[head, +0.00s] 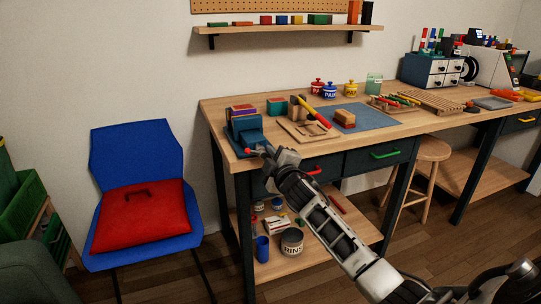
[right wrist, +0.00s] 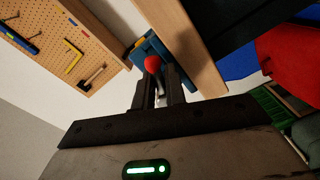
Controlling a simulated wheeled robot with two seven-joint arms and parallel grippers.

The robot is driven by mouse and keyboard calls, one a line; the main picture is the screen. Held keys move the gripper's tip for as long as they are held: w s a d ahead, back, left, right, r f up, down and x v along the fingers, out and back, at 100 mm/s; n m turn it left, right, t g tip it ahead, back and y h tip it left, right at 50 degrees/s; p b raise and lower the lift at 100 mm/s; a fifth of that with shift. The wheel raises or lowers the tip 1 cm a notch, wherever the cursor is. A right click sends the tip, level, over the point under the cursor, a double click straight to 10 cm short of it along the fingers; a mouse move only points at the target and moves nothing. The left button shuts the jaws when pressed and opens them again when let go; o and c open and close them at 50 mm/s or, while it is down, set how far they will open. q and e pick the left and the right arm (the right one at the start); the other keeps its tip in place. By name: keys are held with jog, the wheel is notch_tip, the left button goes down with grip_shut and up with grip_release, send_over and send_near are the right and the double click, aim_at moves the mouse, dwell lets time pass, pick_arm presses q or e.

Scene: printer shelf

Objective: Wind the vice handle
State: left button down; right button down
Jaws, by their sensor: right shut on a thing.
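The blue vice (head: 246,128) stands at the left front corner of the wooden workbench, with colored blocks in its jaws. Its handle has a red knob (head: 248,151) at the front edge of the bench. My right gripper (head: 263,152) is at the handle, its arm coming in from the lower right. In the right wrist view the red knob (right wrist: 153,63) sits at the fingertips, and the two dark fingers (right wrist: 161,85) are shut on the handle, whose metal rod shows between them. Part of the vice (right wrist: 150,50) shows behind. My left gripper is not in view.
A stool (head: 432,150) stands at the right. Drawers with handles are below the top.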

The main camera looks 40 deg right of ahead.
jog(key=shift+f, duration=0.2)
jog(key=c, duration=1.5)
grip_release()
jog(key=shift+a, duration=0.1)
jog(key=shift+o, duration=0.2)
jog(key=shift+f, duration=0.1)
jog(key=shift+s, duration=0.15)
jog(key=v, duration=1.5)
jog(key=shift+s+r+p, duration=0.3)
jog(key=shift+s+p, duration=0.05)
